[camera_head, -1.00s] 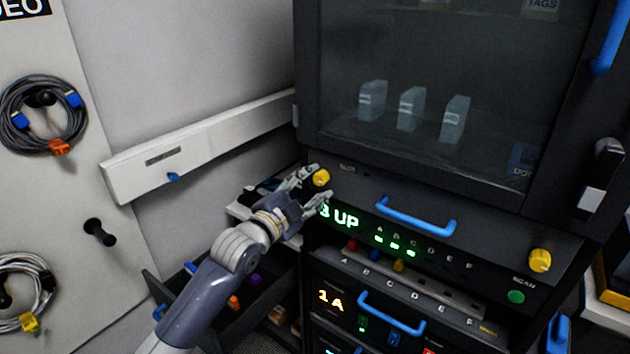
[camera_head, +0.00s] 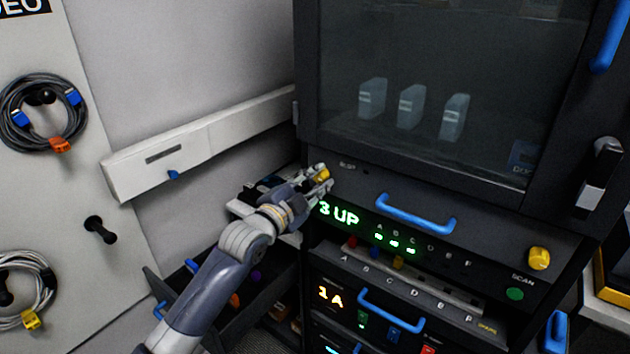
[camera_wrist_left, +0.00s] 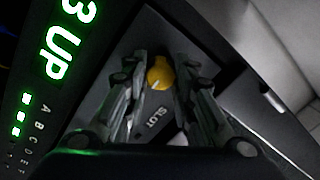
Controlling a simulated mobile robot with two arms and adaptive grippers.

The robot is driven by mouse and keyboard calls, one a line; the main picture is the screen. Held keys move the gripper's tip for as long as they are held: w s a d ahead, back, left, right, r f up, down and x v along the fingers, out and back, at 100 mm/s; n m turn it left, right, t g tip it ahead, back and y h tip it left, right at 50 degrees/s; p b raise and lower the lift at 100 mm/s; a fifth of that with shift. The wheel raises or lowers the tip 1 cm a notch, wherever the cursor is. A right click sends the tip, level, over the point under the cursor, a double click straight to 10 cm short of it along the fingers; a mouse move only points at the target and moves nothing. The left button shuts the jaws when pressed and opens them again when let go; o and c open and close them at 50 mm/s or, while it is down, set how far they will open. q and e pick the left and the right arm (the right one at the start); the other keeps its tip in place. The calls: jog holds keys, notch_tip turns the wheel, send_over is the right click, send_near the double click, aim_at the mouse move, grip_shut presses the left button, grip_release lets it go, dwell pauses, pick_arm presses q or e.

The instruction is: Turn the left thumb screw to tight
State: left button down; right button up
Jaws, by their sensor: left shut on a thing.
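The left thumb screw (camera_head: 322,174) is a small yellow knob at the left end of the dark panel below the glass door. My left gripper (camera_head: 322,178) is shut on it, with a finger on either side. In the left wrist view the yellow knob (camera_wrist_left: 160,73) sits between the fingertips of the left gripper (camera_wrist_left: 158,75), and a pale mark shows on its face. The word SLOT is on the panel near it. A second yellow thumb screw (camera_head: 539,258) is at the right end of the panel, untouched. My right gripper is not in view.
A blue handle (camera_head: 416,216) crosses the panel middle, above a green "3 UP" display (camera_head: 339,213). A green button (camera_head: 515,293) is at right. A white rail (camera_head: 205,147) runs along the wall, and an open drawer (camera_head: 250,300) lies below the arm.

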pick_arm(q)
jog(key=shift+n+p, duration=0.4)
jog(key=shift+n, duration=0.2)
jog(key=n+p, duration=0.2)
jog(key=n, duration=0.1)
jog(key=shift+r, duration=0.15)
jog(key=n+p, duration=0.2)
jog(key=n, duration=0.2)
jog(key=shift+g, duration=0.3)
jog(key=n, duration=0.4)
jog(key=shift+n+p, duration=0.3)
jog(key=shift+p, duration=0.1)
jog(key=shift+a+n+g+h, duration=0.1)
jog(key=shift+n+g+h, duration=0.2)
jog(key=shift+n, duration=1.8)
jog(key=c, duration=1.3)
grip_release()
